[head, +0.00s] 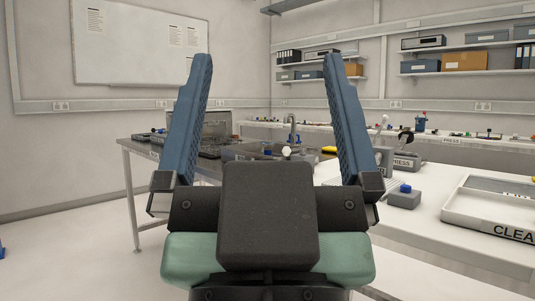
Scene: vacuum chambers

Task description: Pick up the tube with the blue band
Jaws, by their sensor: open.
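My gripper (267,72) is raised in front of the head camera, its two blue-padded fingers spread wide with nothing between them. I cannot make out a tube with a blue band for certain. Small blue items show far off: one on the dark bench (130,147) near the tap, one upright on the back bench (421,122). They are too small to identify. My gripper body hides part of the dark bench and the front of the white table.
A white table (440,235) at right holds a tray marked CLEA (447,213) and a grey block with a blue top (404,197). A back bench (460,143) carries many small items. Shelves (450,72) hang above it. Open floor (85,225) lies at left.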

